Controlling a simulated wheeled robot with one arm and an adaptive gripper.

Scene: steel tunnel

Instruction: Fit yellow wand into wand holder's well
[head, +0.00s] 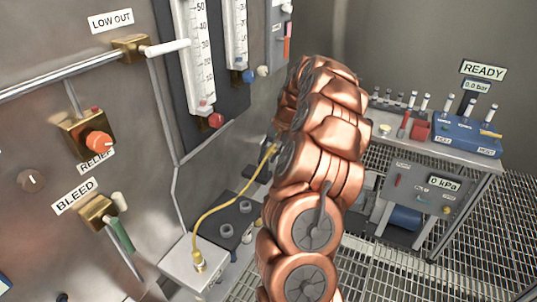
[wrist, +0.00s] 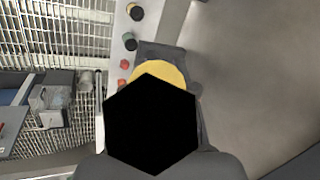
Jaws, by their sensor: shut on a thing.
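In the wrist view my gripper (wrist: 161,50) shows as dark grey parts around a rounded yellow piece (wrist: 162,69), which I take to be the yellow wand; it is shut on it. A large black hexagon covers most of the wand and the fingertips. In the head view my copper arm hides most of the gripper. A yellow hose (head: 222,203) runs from a brass fitting on a white block up to near the arm's end. A dark plate with round grey rings (head: 228,233) lies beside that block; I cannot tell whether it is the wand holder. No well is clearly visible.
A steel panel with valves, a red-orange relief knob (head: 99,142) and gauge tubes (head: 197,55) stands at left. A bench at right carries a blue box (head: 467,135) and red block (head: 417,129). In the wrist view, small round fittings (wrist: 130,41) line a pale ledge.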

